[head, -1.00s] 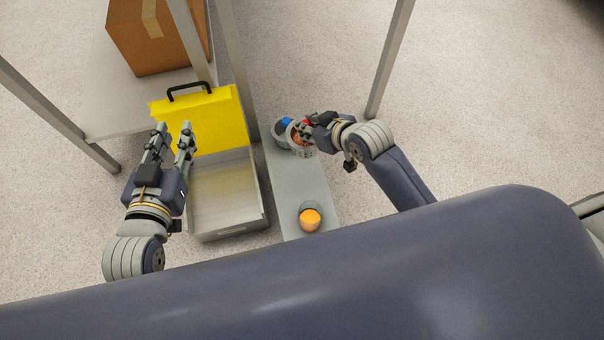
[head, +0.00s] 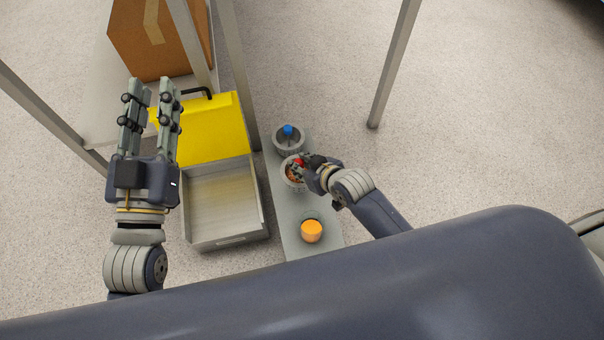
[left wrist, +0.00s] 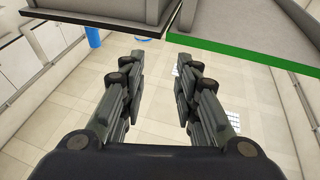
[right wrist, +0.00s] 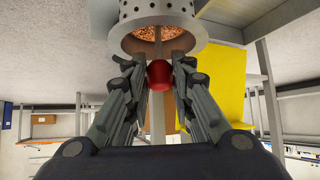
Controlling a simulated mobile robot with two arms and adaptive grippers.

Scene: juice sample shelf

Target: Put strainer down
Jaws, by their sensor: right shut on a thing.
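The strainer (head: 288,182) is a grey perforated cup with brown pulp inside and a red knob on a stem. In the head view it is over the narrow grey shelf board, between a blue-knobbed cup and an orange glass. My right gripper (head: 306,163) is shut on the red knob (right wrist: 159,76). The perforated wall (right wrist: 160,8) shows in the right wrist view. Whether the strainer's base touches the board, I cannot tell. My left gripper (head: 149,88) is open and empty, far left of the strainer; its spread fingers also show in the left wrist view (left wrist: 158,62).
A similar grey cup with a blue knob (head: 288,130) stands behind the strainer. A glass of orange juice (head: 311,232) stands at the board's near end (head: 291,216). An empty grey tray (head: 256,205) and a yellow panel (head: 215,130) are left. Metal posts (head: 392,65) rise around.

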